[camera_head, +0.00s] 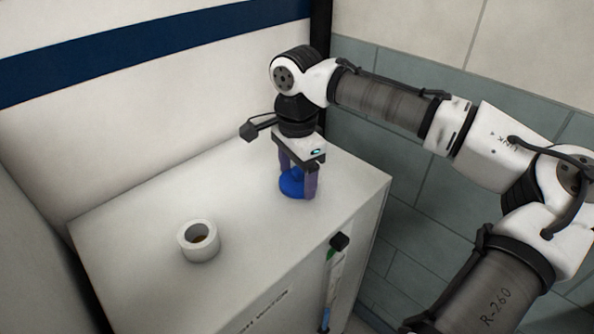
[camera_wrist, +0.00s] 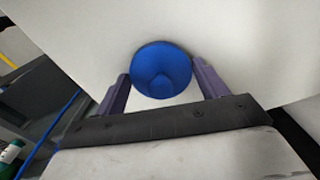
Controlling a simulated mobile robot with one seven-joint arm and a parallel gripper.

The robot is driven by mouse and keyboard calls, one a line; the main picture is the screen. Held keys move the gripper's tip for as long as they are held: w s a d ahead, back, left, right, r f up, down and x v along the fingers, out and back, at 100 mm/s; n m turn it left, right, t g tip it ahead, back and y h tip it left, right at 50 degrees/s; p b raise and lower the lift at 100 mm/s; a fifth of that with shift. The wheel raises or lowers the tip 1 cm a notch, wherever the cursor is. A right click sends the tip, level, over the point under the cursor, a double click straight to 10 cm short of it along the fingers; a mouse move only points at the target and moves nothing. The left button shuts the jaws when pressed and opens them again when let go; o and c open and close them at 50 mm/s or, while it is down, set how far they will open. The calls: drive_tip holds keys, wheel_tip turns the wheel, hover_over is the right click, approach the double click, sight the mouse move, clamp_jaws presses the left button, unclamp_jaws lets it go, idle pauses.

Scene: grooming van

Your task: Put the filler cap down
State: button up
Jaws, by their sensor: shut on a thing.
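The blue filler cap (camera_head: 291,184) is between the purple fingers of my gripper (camera_head: 299,186), low over the white cabinet top near its back right part. It also shows in the wrist view as a round blue cap (camera_wrist: 161,70) between the fingertips of my gripper (camera_wrist: 162,80). My gripper points down and is shut on the cap. I cannot tell whether the cap's underside touches the cabinet top (camera_head: 150,215). A finger hides part of the cap in the head view.
The right edge of the cabinet is close to my gripper. A black-knobbed fitting (camera_head: 339,241) is on the cabinet's front. The top between roll and gripper is clear.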

sight(297, 169)
drive_tip(key=shift+f, duration=0.1)
drive_tip(key=o, duration=1)
drive_tip(key=shift+c, duration=0.2)
wheel_tip(297, 169, up, 12)
drive_tip(key=b, duration=0.2)
